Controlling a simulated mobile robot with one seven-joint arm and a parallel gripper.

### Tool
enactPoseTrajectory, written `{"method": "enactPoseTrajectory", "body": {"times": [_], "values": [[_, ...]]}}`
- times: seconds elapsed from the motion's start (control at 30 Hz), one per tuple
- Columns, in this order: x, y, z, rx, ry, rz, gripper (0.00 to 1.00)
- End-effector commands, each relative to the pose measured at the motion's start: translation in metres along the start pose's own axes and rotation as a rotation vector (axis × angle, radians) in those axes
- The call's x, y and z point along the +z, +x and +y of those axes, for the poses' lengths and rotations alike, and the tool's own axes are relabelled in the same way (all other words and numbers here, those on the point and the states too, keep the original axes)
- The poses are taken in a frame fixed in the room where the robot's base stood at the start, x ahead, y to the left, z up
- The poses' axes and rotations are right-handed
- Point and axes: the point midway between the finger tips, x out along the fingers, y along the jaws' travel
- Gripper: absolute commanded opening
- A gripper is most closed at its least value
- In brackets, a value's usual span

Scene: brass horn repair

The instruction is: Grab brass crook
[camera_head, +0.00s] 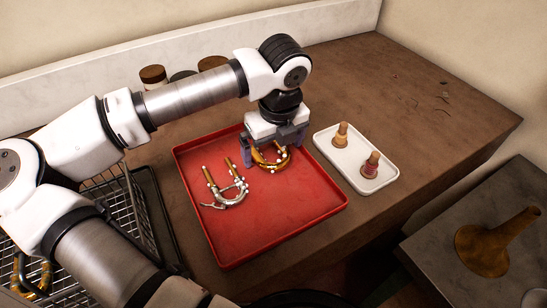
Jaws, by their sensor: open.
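The brass crook (272,164), a curved golden tube with small pale knobs, lies in the red tray (265,222) near its back right. My gripper (260,150) is pointing down right over it, jaws spread wide, one finger on each side of the crook. The gripper body hides the crook's upper part. I cannot tell whether the fingers touch it. A second U-shaped piece (234,197), silver at the bend with two brass legs, lies to the left in the same tray.
A white tray (343,163) with two small cork-like pieces stands right of the red tray. A wire basket (122,205) is at the left. Jars (153,76) stand behind my arm. A brass bell (487,248) sits on a grey surface lower right.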

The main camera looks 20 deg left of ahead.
Motion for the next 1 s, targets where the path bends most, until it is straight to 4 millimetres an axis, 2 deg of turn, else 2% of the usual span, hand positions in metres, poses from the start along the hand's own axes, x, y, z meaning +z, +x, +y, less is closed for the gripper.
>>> {"method": "enactPoseTrajectory", "body": {"times": [0.1, 0.33, 0.73, 1.0], "values": [[-0.0005, 0.011, 0.0001, 0.0, 0.0, 0.002, 0.99], [0.0, 0.0113, 0.0001, 0.0, 0.0, 0.0, 0.99], [0.0002, 0.0109, 0.0001, 0.0, 0.0, 0.0, 0.49], [0.001, 0.0069, 0.0001, 0.0, -0.001, -0.001, 0.49]]}}
